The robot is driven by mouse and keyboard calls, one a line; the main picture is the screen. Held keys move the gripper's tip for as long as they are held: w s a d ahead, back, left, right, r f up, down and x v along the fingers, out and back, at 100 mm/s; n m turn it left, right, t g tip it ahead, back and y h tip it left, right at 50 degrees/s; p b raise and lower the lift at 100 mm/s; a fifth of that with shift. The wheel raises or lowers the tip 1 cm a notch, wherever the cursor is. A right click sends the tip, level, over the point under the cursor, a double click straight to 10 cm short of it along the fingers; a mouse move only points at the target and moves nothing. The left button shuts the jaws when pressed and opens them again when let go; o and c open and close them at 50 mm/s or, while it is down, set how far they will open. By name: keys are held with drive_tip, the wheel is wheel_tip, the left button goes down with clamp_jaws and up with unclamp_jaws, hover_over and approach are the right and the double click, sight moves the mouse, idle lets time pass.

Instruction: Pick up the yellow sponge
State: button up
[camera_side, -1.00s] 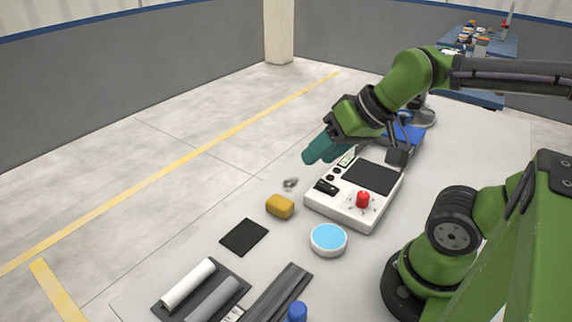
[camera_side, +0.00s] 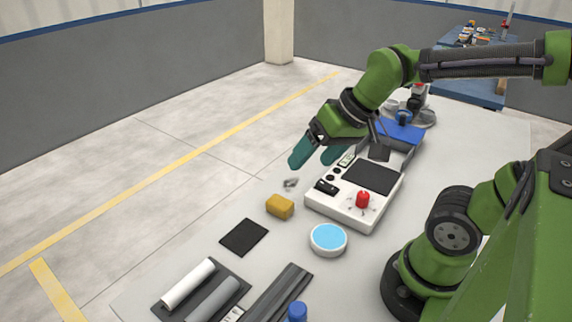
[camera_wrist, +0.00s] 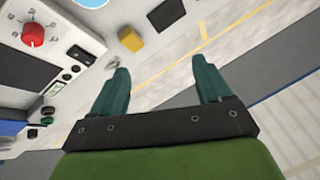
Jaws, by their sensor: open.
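The yellow sponge (camera_side: 280,206) lies on the grey table near its far left edge, beside the white device. It also shows in the wrist view (camera_wrist: 131,39), at the top, beyond my fingertips. My gripper (camera_side: 314,162) has teal fingers spread apart with nothing between them. It hangs above the table edge, up and to the right of the sponge in the side view, and does not touch it. In the wrist view the two fingers of my gripper (camera_wrist: 162,72) are wide open.
A white device (camera_side: 330,207) with a red knob stands right of the sponge. A round dish with a blue top (camera_side: 328,239) and a black pad (camera_side: 244,237) lie nearer. A white pipe (camera_side: 188,284) and a grey pipe (camera_side: 212,299) rest on a dark tray. A small grey object (camera_side: 291,184) lies behind the sponge.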

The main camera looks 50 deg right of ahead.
drive_tip(key=w+d+f+n+g+h, duration=0.2)
drive_tip(key=w+d+f+n+g, duration=0.3)
drive_tip(key=w, duration=0.5)
hover_over(280, 201)
drive_tip(key=s, duration=0.1)
drive_tip(key=shift+m+t, duration=0.3)
drive_tip(key=shift+m, duration=0.1)
wheel_tip(280, 201, down, 11)
drive_tip(key=shift+w+f, duration=0.15)
drive_tip(key=shift+f, duration=0.85)
drive_tip(key=shift+w+f, duration=0.2)
drive_tip(key=shift+f, duration=0.85)
drive_tip(key=shift+w+f, duration=0.15)
drive_tip(key=shift+f, duration=0.85)
drive_tip(key=c, duration=1)
drive_tip(key=shift+r, duration=0.1)
wheel_tip(280, 201, up, 10)
drive_tip(key=shift+f, duration=0.1)
